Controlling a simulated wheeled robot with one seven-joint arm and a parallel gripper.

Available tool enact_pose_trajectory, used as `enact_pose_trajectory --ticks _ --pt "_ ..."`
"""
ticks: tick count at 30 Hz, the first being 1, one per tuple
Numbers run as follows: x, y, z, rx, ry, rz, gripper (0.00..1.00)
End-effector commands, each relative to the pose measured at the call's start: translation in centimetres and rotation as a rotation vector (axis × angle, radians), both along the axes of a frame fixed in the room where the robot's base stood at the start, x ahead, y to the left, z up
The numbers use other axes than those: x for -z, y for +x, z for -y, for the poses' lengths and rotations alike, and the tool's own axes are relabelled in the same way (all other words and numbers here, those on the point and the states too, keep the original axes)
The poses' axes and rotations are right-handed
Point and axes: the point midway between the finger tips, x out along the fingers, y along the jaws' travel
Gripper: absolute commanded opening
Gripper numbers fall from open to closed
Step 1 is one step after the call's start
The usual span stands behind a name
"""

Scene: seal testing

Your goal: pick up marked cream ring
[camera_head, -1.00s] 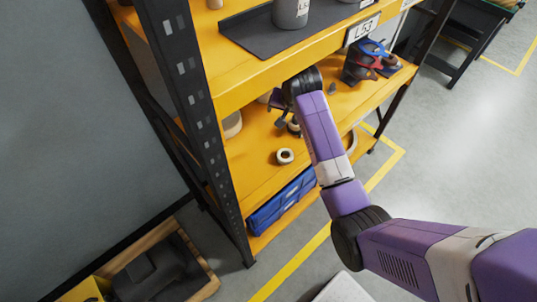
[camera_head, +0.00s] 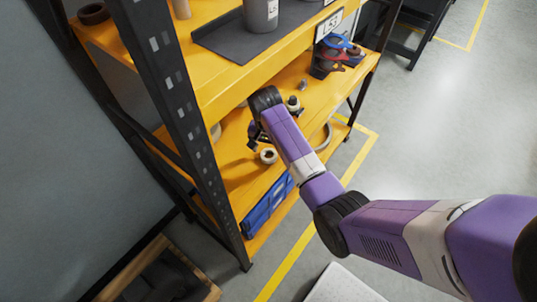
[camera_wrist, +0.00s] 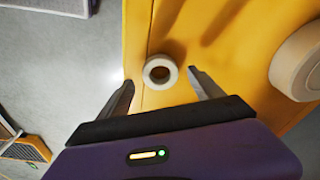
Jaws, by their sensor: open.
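A small cream ring (camera_head: 264,157) lies flat on the yellow lower shelf; I cannot make out a mark on it. My gripper (camera_head: 254,139) is just beside it in the head view, above the shelf. In the wrist view the ring (camera_wrist: 173,74) sits between the two open fingertips of my gripper (camera_wrist: 160,79), near the shelf's edge. Nothing is held. The fingers look apart from the ring; the height above it is hard to tell.
A larger cream ring (camera_wrist: 291,64) lies to the right in the wrist view. The yellow upper shelf (camera_head: 215,100) overhangs, with a dark upright post (camera_head: 190,125) at left.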

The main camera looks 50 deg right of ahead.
Motion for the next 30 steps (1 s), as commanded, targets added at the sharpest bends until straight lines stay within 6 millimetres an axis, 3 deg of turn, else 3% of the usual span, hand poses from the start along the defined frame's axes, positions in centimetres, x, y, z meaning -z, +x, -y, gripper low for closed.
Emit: enact_pose_trajectory --ticks 6,14,24,30 --pt "2.3 0.1 0.2 0.001 0.0 0.001 0.76" --pt "2.5 0.2 0.2 0.0 0.0 0.002 0.76" --pt "2.5 0.2 0.2 0.0 0.0 0.002 0.11" --pt "2.5 0.2 0.2 0.0 0.0 0.002 0.1"
